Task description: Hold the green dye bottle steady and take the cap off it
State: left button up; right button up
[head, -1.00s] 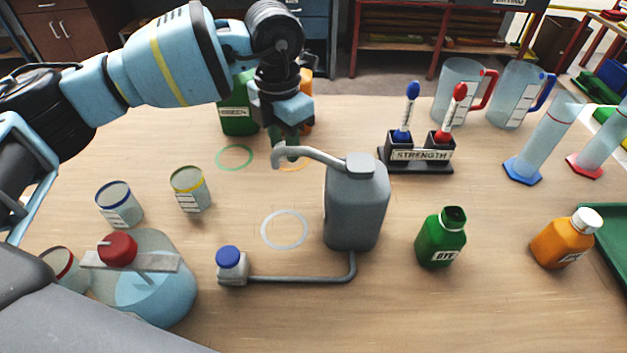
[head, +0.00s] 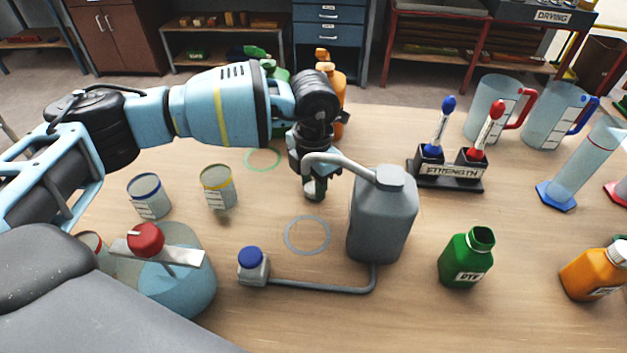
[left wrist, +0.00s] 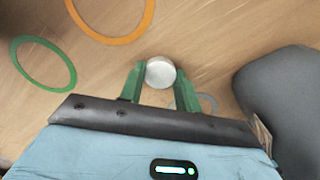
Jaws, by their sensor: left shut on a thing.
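The green dye bottle (head: 466,260) stands upright on the table at the right in the head view. Its dark mouth is open and no cap is on it. My left gripper (head: 316,187) is well to the left of the bottle, behind the spout of the grey can. In the left wrist view, the green fingers of my left gripper (left wrist: 160,78) are shut on a round white cap (left wrist: 161,72). The cap is over the table and away from the bottle. Its height above the wood is hard to tell. My right gripper is not in view.
The grey can (head: 383,220) with its bent spout stands between my left gripper and the bottle. The orange bottle (head: 592,275) stands at the right, and the STRENGTH stand (head: 447,178) is behind.

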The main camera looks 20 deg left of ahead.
pick_arm(q)
jog(key=shift+f, duration=0.15)
jog(key=o, duration=1.1)
jog(key=shift+c, duration=0.2)
notch_tip(320, 180, up, 12)
jog(key=shift+r, duration=0.2)
